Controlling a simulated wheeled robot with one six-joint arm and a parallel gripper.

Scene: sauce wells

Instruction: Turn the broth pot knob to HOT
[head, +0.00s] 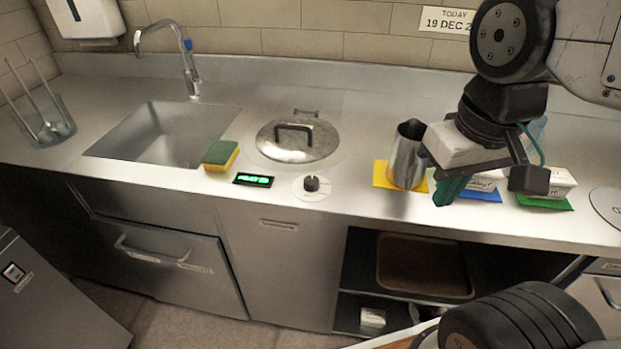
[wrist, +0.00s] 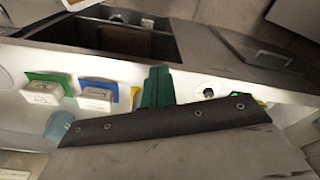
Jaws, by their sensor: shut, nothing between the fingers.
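The broth pot knob (head: 312,184) is a small dark knob on a round white dial plate at the counter's front edge. It also shows in the wrist view (wrist: 208,92), right of my fingers. The lidded broth pot (head: 297,145) is sunk in the counter behind it. A small display (head: 253,179) with green characters, too small to read, lies left of the knob. My gripper (head: 450,190) has green fingers, shut and empty. It is above the counter, well right of the knob and apart from it. Its fingers also show in the wrist view (wrist: 157,88).
A metal pitcher (head: 408,155) on a yellow mat (head: 380,176) stands between my gripper and the knob. White boxes sit by blue (head: 488,196) and green (head: 545,204) mats to the right. A sponge (head: 221,155) and the sink (head: 165,135) are at left.

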